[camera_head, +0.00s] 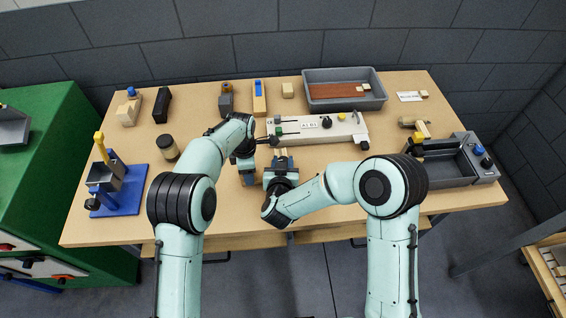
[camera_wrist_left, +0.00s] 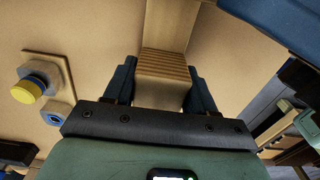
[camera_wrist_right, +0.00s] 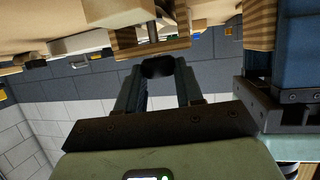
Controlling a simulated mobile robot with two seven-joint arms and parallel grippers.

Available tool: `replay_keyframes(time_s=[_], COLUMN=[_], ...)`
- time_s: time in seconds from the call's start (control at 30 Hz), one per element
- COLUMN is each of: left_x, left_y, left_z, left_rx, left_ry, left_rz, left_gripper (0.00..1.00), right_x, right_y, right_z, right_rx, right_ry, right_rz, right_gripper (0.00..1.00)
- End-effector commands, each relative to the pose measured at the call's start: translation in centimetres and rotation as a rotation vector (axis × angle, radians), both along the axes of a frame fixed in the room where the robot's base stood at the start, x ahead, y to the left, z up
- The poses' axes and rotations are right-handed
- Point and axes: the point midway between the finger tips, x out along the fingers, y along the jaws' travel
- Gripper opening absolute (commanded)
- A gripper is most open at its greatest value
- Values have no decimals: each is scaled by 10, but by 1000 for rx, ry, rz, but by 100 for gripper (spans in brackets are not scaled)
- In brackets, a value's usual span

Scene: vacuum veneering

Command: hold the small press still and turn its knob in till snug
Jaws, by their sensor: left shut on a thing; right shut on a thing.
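The small press shows as a light wooden frame in the right wrist view (camera_wrist_right: 150,40), with a dark round knob (camera_wrist_right: 157,67) on a spindle below it. My right gripper (camera_head: 281,168) is shut on the knob, its two fingers on either side. My left gripper (camera_head: 248,176) is shut on a pale block with a striped face, part of the press, seen in the left wrist view (camera_wrist_left: 162,72). In the head view the grippers are side by side near the table's middle, and they and the arms hide most of the press. How far in the knob sits cannot be told.
A long pale fixture (camera_head: 320,128) lies just behind the grippers. A grey tray (camera_head: 345,105) stands behind it, a dark box machine (camera_head: 450,165) at right, a blue stand (camera_head: 120,200) and a jar (camera_head: 168,148) at left. The table's front edge is close.

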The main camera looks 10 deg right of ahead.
Motion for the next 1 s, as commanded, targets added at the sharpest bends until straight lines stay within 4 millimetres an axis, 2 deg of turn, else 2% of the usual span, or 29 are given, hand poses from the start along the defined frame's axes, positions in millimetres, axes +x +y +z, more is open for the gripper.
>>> replay_keyframes(time_s=[0.03, 0.07, 0.1, 0.13, 0.4, 0.53, 1.0], left_x=[-1, -1, -1, -1, -1, -1, -1], left_y=[0, 0, 0, 1, 1, 1, 1], left_z=[-2, -2, -2, -2, -2, -2, -1], left_rx=[3, 3, 3, 3, 2, 2, 2], left_ry=[4, 4, 4, 4, 4, 4, 3], left_rz=[-1, -1, 0, 0, 1, 1, 1], left_gripper=[24, 24, 24, 24, 24, 24, 24], right_x=[1, 1, 1, 1, 0, -8, -91], right_y=[1, 1, 1, 1, 0, 2, 16], right_z=[4, 4, 4, 3, 2, 5, 38], right_rx=[2, 2, 2, 2, 1, 1, 1], right_ry=[-9, -9, -9, -9, -4, -3, -7], right_rz=[1, 2, 2, 2, 1, 3, 5], right_gripper=[6, 46, 59, 63, 63, 63, 63])
